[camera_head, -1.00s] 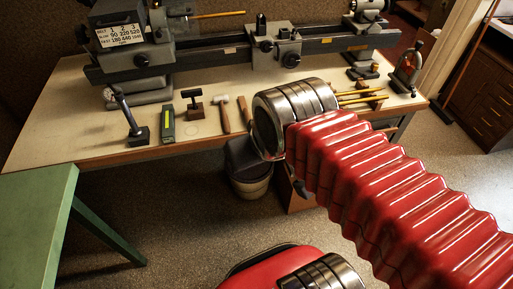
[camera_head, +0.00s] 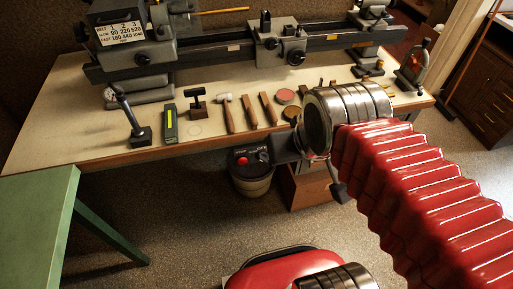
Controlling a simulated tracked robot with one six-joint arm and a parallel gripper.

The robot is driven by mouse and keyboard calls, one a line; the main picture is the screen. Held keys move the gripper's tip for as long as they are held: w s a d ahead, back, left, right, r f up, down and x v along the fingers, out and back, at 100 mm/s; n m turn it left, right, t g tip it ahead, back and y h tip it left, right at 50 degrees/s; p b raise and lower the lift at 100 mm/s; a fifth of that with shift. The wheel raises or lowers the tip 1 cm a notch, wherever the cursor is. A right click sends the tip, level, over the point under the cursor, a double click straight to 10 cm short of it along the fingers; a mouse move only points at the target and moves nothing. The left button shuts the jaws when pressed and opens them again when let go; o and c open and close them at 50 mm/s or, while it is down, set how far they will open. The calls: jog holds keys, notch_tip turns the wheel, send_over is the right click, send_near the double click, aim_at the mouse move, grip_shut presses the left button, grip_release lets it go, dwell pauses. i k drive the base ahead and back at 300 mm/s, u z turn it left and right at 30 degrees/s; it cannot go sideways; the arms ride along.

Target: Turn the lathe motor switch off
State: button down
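The lathe (camera_head: 225,47) stands along the back of the workbench. A dark control box (camera_head: 250,159) with a red round button (camera_head: 241,161) and a small dark knob or lever (camera_head: 262,157) sits below the bench's front edge, above a bin. It looks like the motor switch; its setting is too small to read. My arm comes in from the right with red bellows and a metal cuff. A dark block at its end, seemingly my gripper (camera_head: 286,148), is just right of the control box, apart from it in the picture. Its fingers cannot be made out.
Several tools lie on the workbench (camera_head: 75,115), including a mallet (camera_head: 226,112) and a green-and-yellow tool (camera_head: 170,124). A green table (camera_head: 38,215) is at left. The floor between is clear.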

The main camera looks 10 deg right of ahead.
aim_at(262, 156)
jog(key=u, duration=0.3)
jog(key=k, duration=0.8)
jog(key=u, duration=0.55)
jog(key=k, duration=0.55)
jog(key=u, duration=0.65)
jog(key=i, duration=1.4)
jog(key=z, duration=0.5)
